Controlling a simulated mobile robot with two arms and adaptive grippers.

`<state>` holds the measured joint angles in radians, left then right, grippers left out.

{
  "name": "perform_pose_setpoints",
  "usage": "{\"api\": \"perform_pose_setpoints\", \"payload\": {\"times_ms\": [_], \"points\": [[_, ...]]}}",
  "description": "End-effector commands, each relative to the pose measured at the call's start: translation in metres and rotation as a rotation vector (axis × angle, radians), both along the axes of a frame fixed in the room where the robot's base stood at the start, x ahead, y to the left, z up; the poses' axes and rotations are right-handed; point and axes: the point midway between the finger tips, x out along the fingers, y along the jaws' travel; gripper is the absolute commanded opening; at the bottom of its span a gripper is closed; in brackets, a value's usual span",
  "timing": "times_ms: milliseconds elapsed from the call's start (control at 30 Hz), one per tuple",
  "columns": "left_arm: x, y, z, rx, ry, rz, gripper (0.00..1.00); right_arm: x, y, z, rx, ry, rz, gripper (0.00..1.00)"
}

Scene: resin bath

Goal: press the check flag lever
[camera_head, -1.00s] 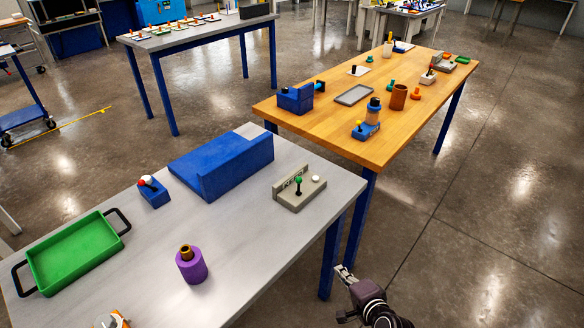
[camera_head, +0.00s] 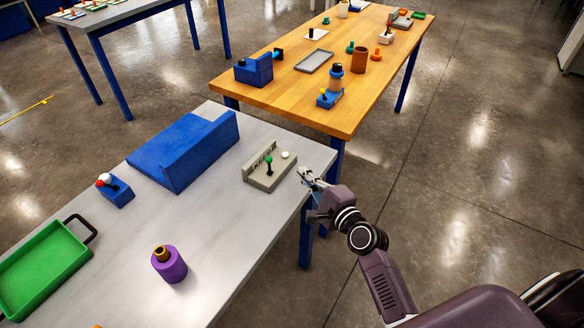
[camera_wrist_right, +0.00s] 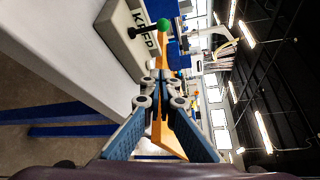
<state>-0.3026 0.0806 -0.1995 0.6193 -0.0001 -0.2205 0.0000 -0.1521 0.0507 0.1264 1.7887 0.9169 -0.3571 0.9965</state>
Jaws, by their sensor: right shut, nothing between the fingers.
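A grey box (camera_head: 270,177) with an upright label plate stands near the right edge of the grey table. A black lever with a green ball (camera_head: 268,159) stands upright on it, beside a white knob (camera_head: 285,155). I cannot tell for sure that this is the check flag lever. In the right wrist view the green ball (camera_wrist_right: 163,24) is at the top, beyond the fingertips, with lettering like "KEEP" beside it. My right gripper (camera_head: 304,174) is shut and empty, just right of the box and apart from the lever. It also shows in the wrist view (camera_wrist_right: 159,78). My left gripper is not in view.
A blue angled block (camera_head: 190,150), a blue box with a red and white lever (camera_head: 115,192), a purple cylinder (camera_head: 169,264) and a green tray (camera_head: 40,270) are on the grey table. A wooden table (camera_head: 330,110) with several items stands behind.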

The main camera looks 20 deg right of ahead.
Motion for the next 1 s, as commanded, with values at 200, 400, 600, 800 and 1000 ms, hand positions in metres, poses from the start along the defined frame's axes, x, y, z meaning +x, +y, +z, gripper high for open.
{"api": "perform_pose_setpoints", "payload": {"times_ms": [200,400,600,800,1000], "points": [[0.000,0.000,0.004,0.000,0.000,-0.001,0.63,0.035,0.006,-0.003,0.001,-0.002,0.001,0.00],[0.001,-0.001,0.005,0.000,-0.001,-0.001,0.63,0.069,0.011,-0.009,-0.002,-0.002,0.001,0.00],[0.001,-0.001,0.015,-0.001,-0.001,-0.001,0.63,0.086,0.024,-0.008,0.002,0.003,0.002,0.00],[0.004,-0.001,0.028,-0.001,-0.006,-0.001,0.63,0.076,0.042,-0.002,0.001,0.001,0.000,0.00],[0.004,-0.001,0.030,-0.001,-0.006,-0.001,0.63,0.073,0.048,-0.001,-0.001,0.000,0.000,0.00]]}}
